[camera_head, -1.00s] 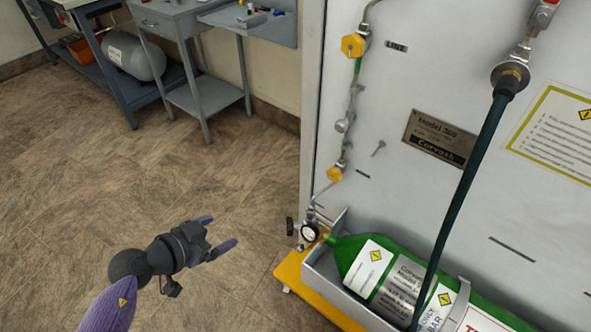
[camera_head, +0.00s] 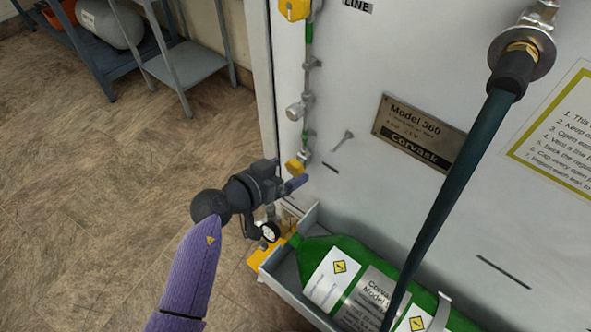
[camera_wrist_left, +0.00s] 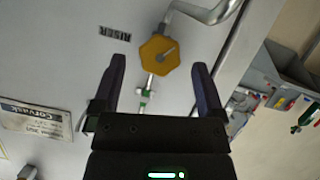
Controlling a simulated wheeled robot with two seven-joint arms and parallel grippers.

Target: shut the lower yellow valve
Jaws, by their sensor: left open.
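The lower yellow valve (camera_head: 293,166) is on the thin vertical pipe at the left edge of the grey panel. My left gripper (camera_head: 291,173) is right in front of it and partly hides it. My right gripper is out of view.
An upper yellow valve (camera_head: 295,9) is on the same pipe. Below are a round gauge (camera_head: 270,232) and a green cylinder (camera_head: 350,250) in a grey tray. A dark hose (camera_head: 450,190) hangs across the panel.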

